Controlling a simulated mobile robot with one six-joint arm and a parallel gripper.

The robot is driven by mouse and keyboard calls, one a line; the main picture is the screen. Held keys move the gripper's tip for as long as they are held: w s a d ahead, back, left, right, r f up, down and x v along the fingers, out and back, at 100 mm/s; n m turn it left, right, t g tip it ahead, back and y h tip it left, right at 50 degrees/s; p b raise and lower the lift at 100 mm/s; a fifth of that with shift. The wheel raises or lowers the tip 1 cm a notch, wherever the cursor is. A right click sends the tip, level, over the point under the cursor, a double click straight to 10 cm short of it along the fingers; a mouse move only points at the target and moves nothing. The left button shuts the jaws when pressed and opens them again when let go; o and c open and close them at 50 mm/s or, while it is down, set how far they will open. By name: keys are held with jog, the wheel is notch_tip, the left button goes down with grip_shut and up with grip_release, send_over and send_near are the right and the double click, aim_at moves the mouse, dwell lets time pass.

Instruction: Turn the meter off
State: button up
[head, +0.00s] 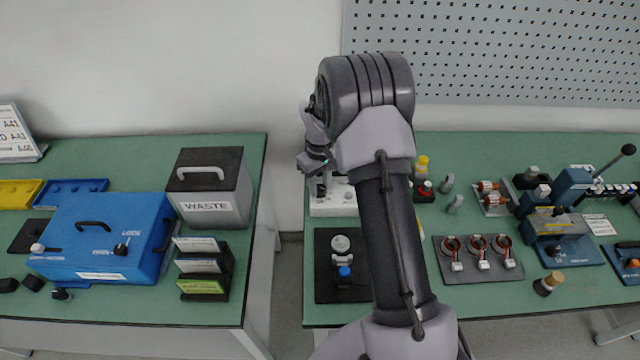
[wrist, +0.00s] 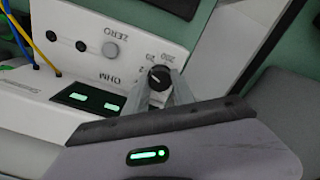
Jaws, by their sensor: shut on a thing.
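The meter is a white box (wrist: 140,50) with a dark display showing green digits (wrist: 92,102), a grey ZERO knob (wrist: 111,51) and a black OHM dial knob (wrist: 160,76). Numbers such as 20 and 200 are printed around the dial. My gripper (wrist: 161,88) has its two grey fingers on either side of the dial knob and is shut on it. A light pointer line shows on the knob, but its exact setting is hard to read. In the head view the meter (head: 346,207) is partly hidden by my arm, and my gripper (head: 321,188) is at its left part.
Yellow and blue leads (wrist: 38,50) run to the meter's left side. In the head view, a dark mat with round parts (head: 324,290) lies in front of the meter. A gap separates the two green benches.

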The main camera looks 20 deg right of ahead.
aim_at(320, 188)
jog(key=o, duration=1)
notch_tip(320, 188, up, 6)
jog(key=p, duration=0.5)
jog(key=shift+r, duration=0.25)
jog(key=shift+f+b, duration=0.25)
jog(key=shift+b, duration=0.05)
